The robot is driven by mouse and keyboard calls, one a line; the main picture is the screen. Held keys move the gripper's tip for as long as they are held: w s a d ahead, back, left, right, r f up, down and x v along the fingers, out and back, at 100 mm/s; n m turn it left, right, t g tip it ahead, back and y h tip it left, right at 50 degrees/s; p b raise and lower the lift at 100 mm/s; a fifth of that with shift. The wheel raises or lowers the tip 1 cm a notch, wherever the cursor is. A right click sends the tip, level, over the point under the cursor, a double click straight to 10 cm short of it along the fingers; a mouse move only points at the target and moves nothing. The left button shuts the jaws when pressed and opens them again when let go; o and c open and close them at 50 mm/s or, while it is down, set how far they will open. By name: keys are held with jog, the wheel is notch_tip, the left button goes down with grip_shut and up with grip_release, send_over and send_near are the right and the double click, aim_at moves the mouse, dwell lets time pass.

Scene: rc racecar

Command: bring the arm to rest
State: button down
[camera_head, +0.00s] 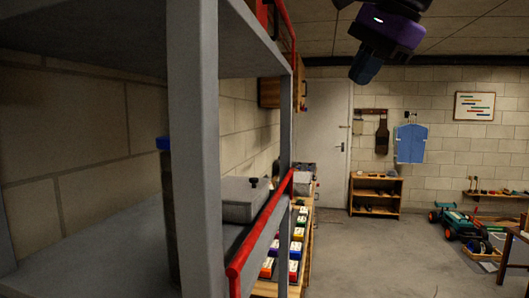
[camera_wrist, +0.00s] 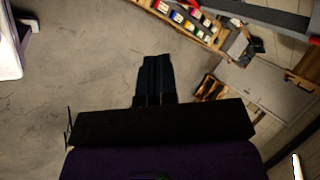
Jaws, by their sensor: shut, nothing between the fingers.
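My gripper (camera_head: 366,68) hangs from the top of the head view, dark with a purple wrist part above it, well clear of everything around it. In the wrist view my gripper (camera_wrist: 154,62) points out over the bare grey floor. Its two dark fingers lie together with nothing between them. Most of my arm is out of view above the head picture.
A grey shelf frame (camera_head: 195,150) with a red rail (camera_head: 262,225) stands close on the left. A bench with coloured boxes (camera_head: 296,240) lies beyond it. A small wooden shelf (camera_head: 376,193) and a green toy car (camera_head: 456,223) stand farther back. Open floor (camera_head: 375,255) lies between.

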jog(key=s+d+f+n+h, duration=0.1)
jog(key=s+d+f+n, duration=0.3)
jog(key=f, duration=0.5)
jog(key=s+d+f+n+h, duration=0.1)
jog(key=s+d+f+n, duration=0.3)
jog(key=s+f, duration=0.3)
jog(key=s+d+f+n+h, duration=0.2)
jog(key=s+d+f, duration=0.3)
jog(key=f, duration=0.5)
jog(key=shift+s+d+f+n, duration=0.35)
jog(key=shift+d+n, duration=0.15)
jog(key=shift+n, duration=0.4)
